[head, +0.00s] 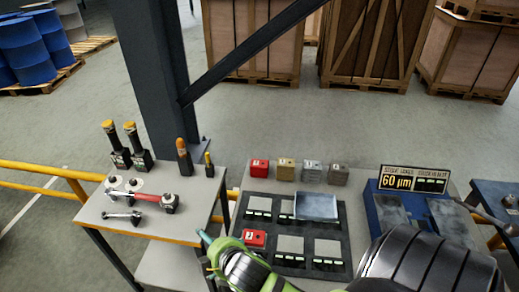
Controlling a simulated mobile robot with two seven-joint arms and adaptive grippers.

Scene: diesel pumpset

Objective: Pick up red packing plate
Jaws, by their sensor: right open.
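A small red block with a pale label (260,168) stands at the left end of a row at the back of the middle table. A second red block (254,238) sits in the lower left part of a black panel (337,243), close to my right arm. I cannot tell which red piece is the packing plate. My right gripper (212,254), green and dark, is open at the table's left edge, left of and below the second red block. Its lower part is partly hidden by its own wrist. My left gripper is not in view.
Yellow, grey and dark blocks (311,171) continue the back row. A grey-blue tray (316,206) lies on the panel. A sign reading 60 µm (414,179) stands right. The left table (112,216) holds tools. A dark column (151,80) rises behind.

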